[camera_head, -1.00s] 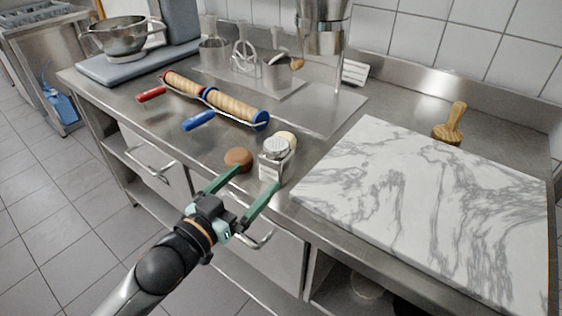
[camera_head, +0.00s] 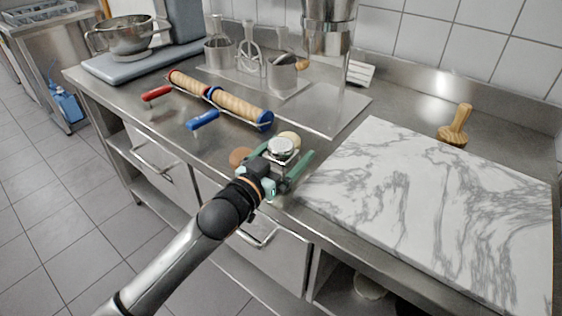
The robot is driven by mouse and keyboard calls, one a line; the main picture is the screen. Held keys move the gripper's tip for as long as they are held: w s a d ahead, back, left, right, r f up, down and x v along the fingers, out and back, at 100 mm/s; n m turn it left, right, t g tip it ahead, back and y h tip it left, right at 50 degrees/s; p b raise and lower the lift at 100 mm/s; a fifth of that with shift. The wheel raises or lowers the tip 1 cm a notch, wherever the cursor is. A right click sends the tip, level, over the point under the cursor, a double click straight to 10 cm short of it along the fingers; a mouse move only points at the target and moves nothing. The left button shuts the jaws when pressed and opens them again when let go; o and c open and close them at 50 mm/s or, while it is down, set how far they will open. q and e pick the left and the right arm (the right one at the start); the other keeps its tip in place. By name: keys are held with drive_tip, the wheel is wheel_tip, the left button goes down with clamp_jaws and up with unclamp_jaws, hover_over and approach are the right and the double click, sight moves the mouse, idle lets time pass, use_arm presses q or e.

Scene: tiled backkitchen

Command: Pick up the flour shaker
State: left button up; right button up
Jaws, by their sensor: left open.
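The flour shaker (camera_head: 281,148) stands upright on the steel counter, left of the marble board. It is a small container with a silvery lid, and its lower part is hidden by my gripper. My left gripper (camera_head: 283,157) is open, with its green fingers on either side of the shaker. I cannot tell whether the fingers touch it. My right gripper does not show.
A brown round item (camera_head: 240,156) lies just left of the gripper, and a pale round one (camera_head: 291,138) is behind the shaker. Rolling pins (camera_head: 238,107) lie farther back left. A marble board (camera_head: 430,205) fills the right side.

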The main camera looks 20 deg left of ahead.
use_arm(q)
drive_tip(key=shift+w+d, duration=0.1)
drive_tip(key=shift+w, duration=0.25)
drive_tip(key=c, duration=1.5)
